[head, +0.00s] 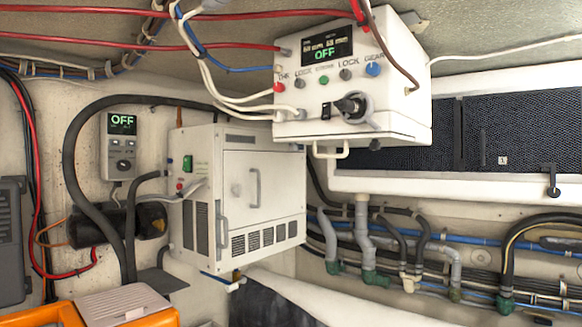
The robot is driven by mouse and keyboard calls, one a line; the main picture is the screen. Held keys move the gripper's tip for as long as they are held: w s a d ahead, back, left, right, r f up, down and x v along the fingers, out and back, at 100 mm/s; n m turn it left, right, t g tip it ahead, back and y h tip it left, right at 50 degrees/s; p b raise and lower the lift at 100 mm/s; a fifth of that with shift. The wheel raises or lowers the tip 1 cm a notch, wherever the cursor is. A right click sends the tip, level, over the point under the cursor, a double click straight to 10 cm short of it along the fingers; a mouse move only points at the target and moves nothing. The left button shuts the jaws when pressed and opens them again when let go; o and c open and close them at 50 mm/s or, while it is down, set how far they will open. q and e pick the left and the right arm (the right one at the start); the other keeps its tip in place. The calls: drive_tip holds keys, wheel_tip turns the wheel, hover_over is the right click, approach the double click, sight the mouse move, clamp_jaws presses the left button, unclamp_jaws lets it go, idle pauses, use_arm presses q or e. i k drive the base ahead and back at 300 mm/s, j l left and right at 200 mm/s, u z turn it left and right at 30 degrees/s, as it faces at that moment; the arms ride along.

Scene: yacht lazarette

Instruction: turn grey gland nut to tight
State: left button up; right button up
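I cannot single out the grey gland nut with certainty. One small grey fitting (286,52) sits at the left edge of the white control box (415,75), where a red cable enters. The box has a display reading OFF, several small knobs and a large black rotary handle (350,105). Whether any fitting is tight cannot be told. Neither of my grippers is in view.
A small panel (122,145) reading OFF is on the left wall. Hoses (365,235) and cables run along the lower right. An orange case (150,318) is at the bottom left.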

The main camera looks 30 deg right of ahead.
sight(303, 115)
drive_tip(key=l+z, duration=0.1)
drive_tip(key=z, duration=0.65)
drive_tip(key=l+z, duration=0.2)
drive_tip(key=z, duration=0.2)
drive_tip(key=k, duration=0.05)
